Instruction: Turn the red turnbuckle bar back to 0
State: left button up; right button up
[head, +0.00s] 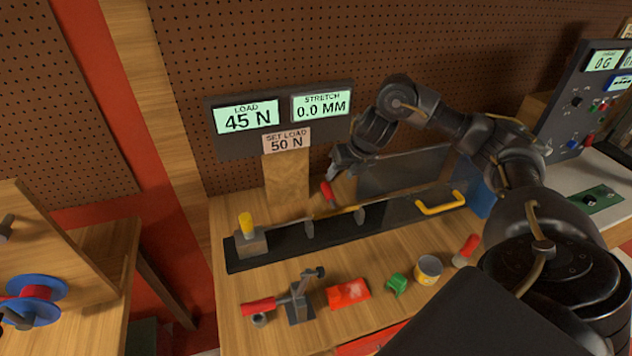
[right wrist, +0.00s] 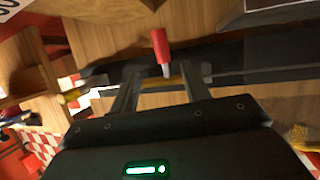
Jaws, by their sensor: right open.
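The red turnbuckle bar (head: 327,191) stands up from a thin rod rig on the long black base (head: 285,247). In the right wrist view the red bar (right wrist: 160,46) lies just beyond the fingertips, with a short metal pin below it. My right gripper (head: 340,168) is open above and beside the bar; in the wrist view its two fingers (right wrist: 160,88) are spread with a brass-coloured part of the rod showing between them. I cannot tell whether a finger touches the bar. The load display (head: 248,117) reads 45 N and the stretch display (head: 321,104) reads 0.0 MM. My left gripper is not in view.
A plate reads SET LOAD 50 N (head: 286,140). A red-handled clamp (head: 293,300), a red block (head: 348,293), a green piece (head: 397,284) and a tin (head: 429,268) lie in front of the base.

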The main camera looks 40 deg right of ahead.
aim_at(330, 192)
jog(key=shift+s+a+f, duration=0.15)
jog(key=shift+s+f, duration=0.5)
jog(key=shift+f, duration=0.35)
jog(key=w+f, duration=0.3)
jog(key=shift+w+a+f+p, duration=0.1)
jog(key=shift+w+f+p, duration=0.15)
jog(key=shift+f+p, duration=0.1)
jog(key=shift+p+x, duration=0.3)
jog(key=shift+x, duration=0.8)
jog(key=shift+s+f, duration=0.15)
jog(key=shift+f, duration=0.4)
jog(key=shift+w+f, duration=0.4)
jog(key=shift+s+r, duration=0.15)
jog(key=c, duration=0.4)
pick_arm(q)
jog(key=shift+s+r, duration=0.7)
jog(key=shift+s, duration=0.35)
pick_arm(e)
grip_shut()
